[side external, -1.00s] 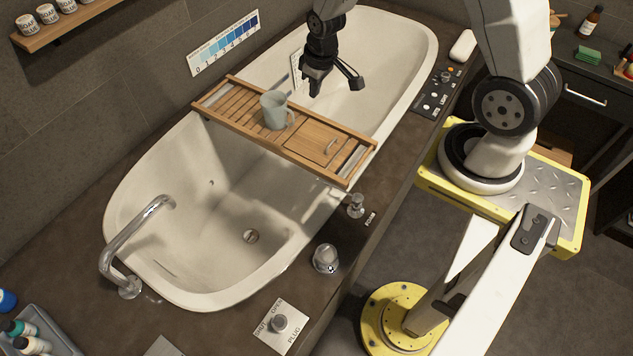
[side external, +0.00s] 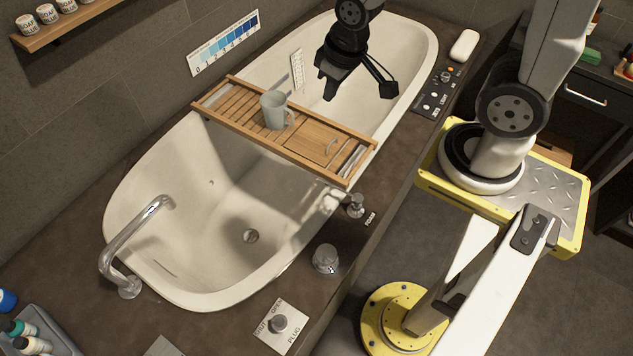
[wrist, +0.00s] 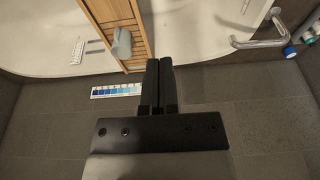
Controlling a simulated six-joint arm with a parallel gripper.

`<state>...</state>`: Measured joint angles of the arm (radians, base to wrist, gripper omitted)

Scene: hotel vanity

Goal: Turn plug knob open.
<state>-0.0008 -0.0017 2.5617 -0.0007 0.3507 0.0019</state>
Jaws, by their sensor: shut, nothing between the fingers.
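The plug knob (side external: 279,323) is a small grey round knob on a white plate (side external: 296,337) marked SHUT, OPEN and PLUG. It sits on the dark counter at the front of the side view, beyond the tub's near end. I cannot tell which mark it points to. The bathtub (side external: 180,272) has a round drain (side external: 251,236) in its floor. My gripper (side external: 326,93) hangs over the tub's far half, well apart from the knob. In the wrist view my gripper (wrist: 159,62) has its two fingers together, with nothing between them. The knob is not visible there.
A wooden bath tray (side external: 225,101) with a mug (side external: 273,110) spans the tub between my gripper and the knob. A tall faucet (side external: 135,240) rises at the left.

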